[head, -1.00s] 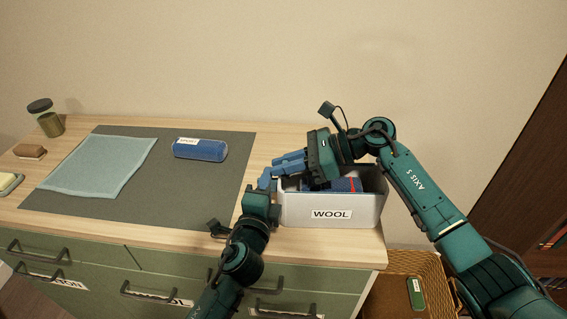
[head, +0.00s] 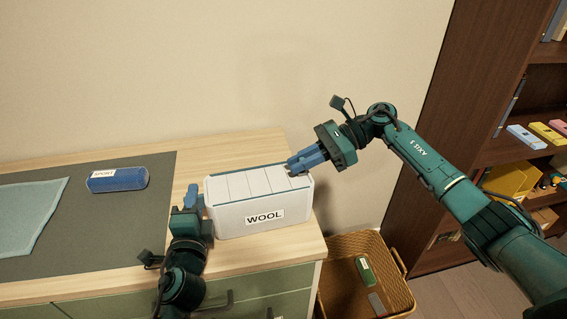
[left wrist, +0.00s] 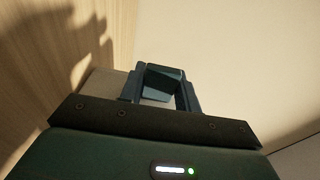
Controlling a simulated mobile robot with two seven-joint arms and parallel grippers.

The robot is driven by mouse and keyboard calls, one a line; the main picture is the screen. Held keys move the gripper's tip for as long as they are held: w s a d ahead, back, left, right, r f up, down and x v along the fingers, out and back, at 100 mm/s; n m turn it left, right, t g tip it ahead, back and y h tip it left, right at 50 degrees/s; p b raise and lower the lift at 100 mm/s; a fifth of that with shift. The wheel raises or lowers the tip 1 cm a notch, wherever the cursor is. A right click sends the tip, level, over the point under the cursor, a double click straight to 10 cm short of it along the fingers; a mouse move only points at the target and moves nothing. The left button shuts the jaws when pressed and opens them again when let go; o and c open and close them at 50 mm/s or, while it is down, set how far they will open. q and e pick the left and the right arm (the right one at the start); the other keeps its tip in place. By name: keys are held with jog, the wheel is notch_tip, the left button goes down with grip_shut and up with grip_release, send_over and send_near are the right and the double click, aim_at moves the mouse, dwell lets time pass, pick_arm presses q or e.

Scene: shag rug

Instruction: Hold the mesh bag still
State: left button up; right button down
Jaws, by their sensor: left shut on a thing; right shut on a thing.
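A pale blue mesh bag (head: 28,215) lies flat on the dark mat at the left, partly cut off by the picture edge. Neither gripper is on it. A white box (head: 224,222) labelled WOOL stands on the wooden top, with a white slatted cover (head: 240,186) over it. My left gripper (head: 192,196) is at the box's left end, shut on what looks like its edge; the left wrist view shows its fingers (left wrist: 163,80) close up, the held part unclear. My right gripper (head: 293,167) is shut on the cover at the back right corner.
A dark bookcase (head: 440,130) stands at the right.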

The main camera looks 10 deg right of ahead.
jog(key=shift+d, duration=0.25)
jog(key=c, duration=1.4)
grip_release()
jog(key=shift+a, duration=0.1)
jog(key=shift+c, duration=0.2)
jog(key=v, duration=1.2)
pick_arm(q)
jog(key=o, duration=1.1)
